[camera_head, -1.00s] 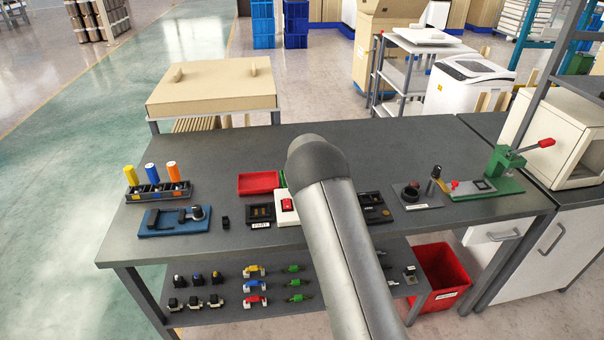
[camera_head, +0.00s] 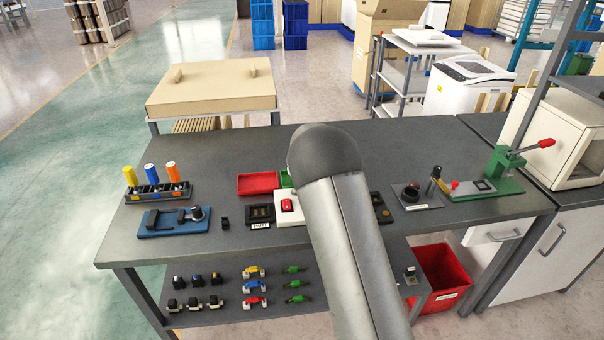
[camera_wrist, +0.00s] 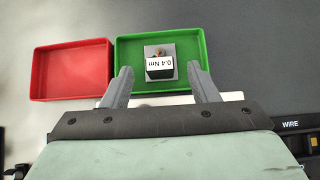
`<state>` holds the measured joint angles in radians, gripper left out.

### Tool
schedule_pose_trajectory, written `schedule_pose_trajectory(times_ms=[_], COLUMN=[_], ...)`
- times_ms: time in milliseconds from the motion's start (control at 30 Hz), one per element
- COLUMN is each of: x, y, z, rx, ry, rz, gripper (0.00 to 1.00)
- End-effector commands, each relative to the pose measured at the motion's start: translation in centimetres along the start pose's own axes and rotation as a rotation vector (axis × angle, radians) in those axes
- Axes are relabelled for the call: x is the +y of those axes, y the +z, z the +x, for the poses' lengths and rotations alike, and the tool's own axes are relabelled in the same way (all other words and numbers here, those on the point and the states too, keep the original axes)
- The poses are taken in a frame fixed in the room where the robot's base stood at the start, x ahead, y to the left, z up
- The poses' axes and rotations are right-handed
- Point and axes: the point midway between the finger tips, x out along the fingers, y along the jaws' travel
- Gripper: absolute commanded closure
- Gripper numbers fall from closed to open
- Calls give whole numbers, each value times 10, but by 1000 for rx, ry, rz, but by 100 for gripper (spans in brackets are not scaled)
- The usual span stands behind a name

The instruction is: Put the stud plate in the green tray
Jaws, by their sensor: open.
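The green tray (camera_wrist: 128,55) lies ahead of my gripper in the wrist view. In the head view only a strip of the green tray (camera_head: 285,179) shows beside my arm. A light grey plate (camera_wrist: 152,50) with a small copper-coloured stud and a black block labelled "0.4 Nm" appears inside the tray; I take it to be the stud plate. My gripper (camera_wrist: 159,70) is open, its fingers apart on either side of the labelled block, with visible gaps. Whether the fingers are above the tray or down in it is unclear. My arm hides the gripper in the head view.
An empty red tray (camera_wrist: 70,70) sits left of the green one. A white block with a red switch (camera_head: 288,206) and a black fixture (camera_head: 260,214) stand in front. A blue fixture (camera_head: 175,220) is at left. The bench behind the trays is clear.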

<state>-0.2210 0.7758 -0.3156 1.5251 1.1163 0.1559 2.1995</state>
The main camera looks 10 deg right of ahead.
Motion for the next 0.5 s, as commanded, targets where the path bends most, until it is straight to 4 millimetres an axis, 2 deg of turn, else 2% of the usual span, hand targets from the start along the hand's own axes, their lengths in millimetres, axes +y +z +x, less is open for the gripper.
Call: schedule_pose_trajectory(times_ms=[33, 200, 333, 500], x=[1, 0, 1, 0], y=[0, 1, 0, 0], z=[-13, -46, -61, -69], rx=[-2, -1, 0, 1], ry=[2, 1, 1, 1], rz=[0, 0, -1, -1], gripper=[46, 46, 46, 46])
